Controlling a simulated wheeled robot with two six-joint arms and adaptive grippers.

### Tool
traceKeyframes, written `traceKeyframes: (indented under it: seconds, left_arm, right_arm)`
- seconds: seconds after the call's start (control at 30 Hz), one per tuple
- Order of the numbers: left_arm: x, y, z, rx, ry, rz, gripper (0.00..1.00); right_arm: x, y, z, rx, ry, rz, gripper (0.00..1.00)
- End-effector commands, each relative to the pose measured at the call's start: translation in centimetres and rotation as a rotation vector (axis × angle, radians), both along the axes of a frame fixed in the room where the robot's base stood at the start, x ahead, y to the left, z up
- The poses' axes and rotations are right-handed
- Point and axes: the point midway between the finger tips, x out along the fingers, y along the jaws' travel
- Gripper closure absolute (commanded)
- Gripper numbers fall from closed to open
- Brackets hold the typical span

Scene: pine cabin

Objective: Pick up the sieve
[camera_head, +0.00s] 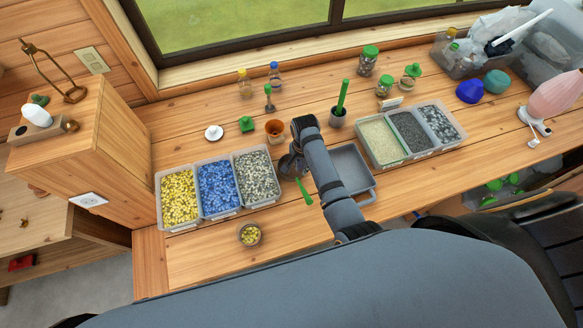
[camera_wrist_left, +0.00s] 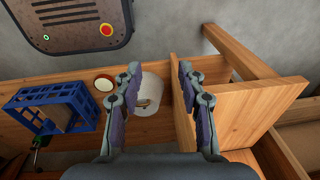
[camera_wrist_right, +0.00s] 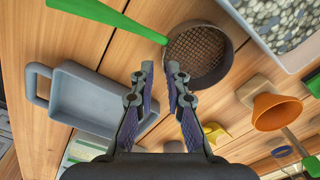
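The sieve (camera_wrist_right: 203,50) is a dark round ring with a brown mesh and a long green handle (camera_wrist_right: 108,20). In the head view its green handle (camera_head: 304,191) shows beside my right gripper (camera_head: 291,168), which hides part of the ring. In the right wrist view my right gripper (camera_wrist_right: 160,68) is partly open, with a narrow gap. Its right fingertip is close to the sieve's rim; I cannot tell whether they touch. Nothing is seen between the fingers. My left gripper (camera_wrist_left: 159,68) is open and empty, away from the workbench.
A grey tray (camera_wrist_right: 88,100) lies beside the sieve. Bins of yellow (camera_head: 179,198), blue (camera_head: 219,188) and grey pebbles (camera_head: 256,175) stand to the left. An orange funnel (camera_wrist_right: 276,111) stands close by. The left wrist view shows a blue crate (camera_wrist_left: 52,107) and a white container (camera_wrist_left: 150,96).

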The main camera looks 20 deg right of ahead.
Motion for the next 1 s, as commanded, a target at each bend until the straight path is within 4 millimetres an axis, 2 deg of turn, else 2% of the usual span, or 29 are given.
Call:
traceKeyframes:
  seconds: [0.07,0.17,0.3,0.43,0.47,0.5,0.6,0.7,0.83,0.93,1.0]
  left_arm:
    - [-0.8,0.0,0.0,0.0,0.012,0.0,0.6]
    - [-0.6,0.0,0.0,0.0,0.008,0.001,0.6]
    - [2.0,0.0,0.1,-0.001,-0.029,-0.001,0.6]
    - [3.7,-0.1,0.0,-0.001,-0.056,-0.002,0.6]
    - [3.7,-0.1,-0.1,-0.001,-0.056,-0.002,0.6]
    - [3.5,0.0,-1.5,0.0,-0.053,-0.002,0.6]
    - [2.6,0.0,-2.9,-0.001,-0.038,-0.001,0.6]
    - [1.5,-0.1,-2.9,-0.002,-0.022,-0.001,0.6]
    - [1.2,-0.1,-2.7,-0.001,-0.017,0.0,0.6]
    - [1.2,-0.1,-2.7,-0.002,-0.018,0.0,0.6]
    - [1.3,-0.1,-2.7,-0.002,-0.019,-0.001,0.6]
  right_arm:
    - [0.1,0.0,-0.7,0.0,-0.001,0.0,0.86]
    - [0.1,0.0,-0.9,0.0,-0.003,0.0,0.86]
    - [0.1,0.0,-1.5,0.0,-0.001,0.001,0.86]
    - [0.1,0.0,-3.7,0.0,0.001,0.002,0.86]
    - [0.2,0.0,-4.3,0.001,0.001,0.002,0.86]
    - [0.2,0.1,-5.5,0.001,-0.002,0.001,0.86]
    - [0.2,0.1,-6.5,0.001,-0.004,0.001,0.86]
    - [0.2,0.1,-6.3,0.001,-0.003,0.001,0.86]
    - [0.2,0.0,-6.1,0.0,-0.002,0.001,0.86]
    - [0.2,0.0,-6.1,0.0,-0.002,0.001,0.98]
    - [0.2,0.0,-6.1,0.0,-0.002,0.001,1.0]
